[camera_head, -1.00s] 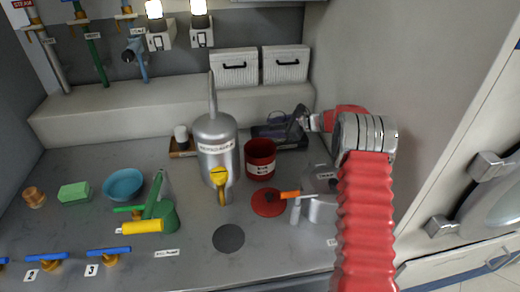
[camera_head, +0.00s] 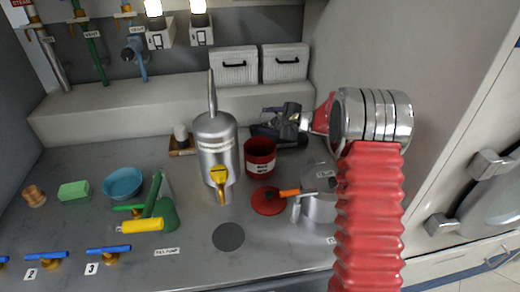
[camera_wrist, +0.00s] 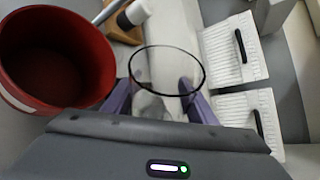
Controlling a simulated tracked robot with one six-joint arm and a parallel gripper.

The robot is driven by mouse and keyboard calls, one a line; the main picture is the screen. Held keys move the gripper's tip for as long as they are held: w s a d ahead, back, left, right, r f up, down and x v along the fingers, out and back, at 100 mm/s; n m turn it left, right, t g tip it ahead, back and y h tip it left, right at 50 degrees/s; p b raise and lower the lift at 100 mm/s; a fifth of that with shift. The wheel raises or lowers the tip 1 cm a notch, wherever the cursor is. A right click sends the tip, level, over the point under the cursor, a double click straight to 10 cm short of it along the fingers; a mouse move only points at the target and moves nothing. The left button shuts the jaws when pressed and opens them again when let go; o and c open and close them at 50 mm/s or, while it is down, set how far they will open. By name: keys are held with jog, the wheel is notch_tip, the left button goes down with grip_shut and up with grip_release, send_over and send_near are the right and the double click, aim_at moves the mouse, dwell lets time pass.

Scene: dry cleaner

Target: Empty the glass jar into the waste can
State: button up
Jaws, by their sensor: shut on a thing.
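In the wrist view, the clear glass jar (camera_wrist: 165,78) stands between the purple fingers of my gripper (camera_wrist: 157,96), which is shut on it. Its round rim faces the camera. Something pale shows low in the jar, but I cannot tell whether it is contents or background. In the head view, my gripper (camera_head: 272,127) is just behind the red waste can (camera_head: 260,160), and the jar is hard to make out there. The waste can is open at the top and upright, with a white label. It also shows at the left in the wrist view (camera_wrist: 85,88).
A silver tank (camera_head: 214,150) with a yellow tap stands left of the can. A flat red disc (camera_head: 266,203) and a metal vessel (camera_head: 315,210) are in front. White bins (camera_head: 236,68) stand on the back ledge.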

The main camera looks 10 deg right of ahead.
jog(key=shift+n+t, duration=0.3)
jog(key=shift+n, duration=0.1)
jog(key=shift+w+d+r+n+t+h+p, duration=0.1)
jog(key=shift+r+n+t+h+p, duration=0.2)
jog(key=shift+r+n+h+p, duration=0.1)
jog(key=shift+f+n+t, duration=0.25)
jog(key=shift+n+t, duration=0.05)
jog(key=shift+n, duration=0.3)
jog(key=shift+s+a+r+t+p, duration=0.2)
jog(key=shift+t+p, duration=0.1)
jog(key=shift+p, duration=0.1)
jog(key=shift+s+a+r+n+h, duration=0.1)
jog(key=shift+s+r+n+h, duration=0.05)
jog(key=shift+n+h, duration=0.2)
jog(key=shift+s+a+r+n, duration=0.15)
jog(key=shift+s+a+n, duration=0.05)
jog(key=shift+a+n, duration=0.05)
jog(key=shift+t+p, duration=0.3)
jog(key=shift+f+n+t+p, duration=0.25)
jog(key=shift+n+t+p, duration=0.05)
jog(key=shift+n+p, duration=0.4)
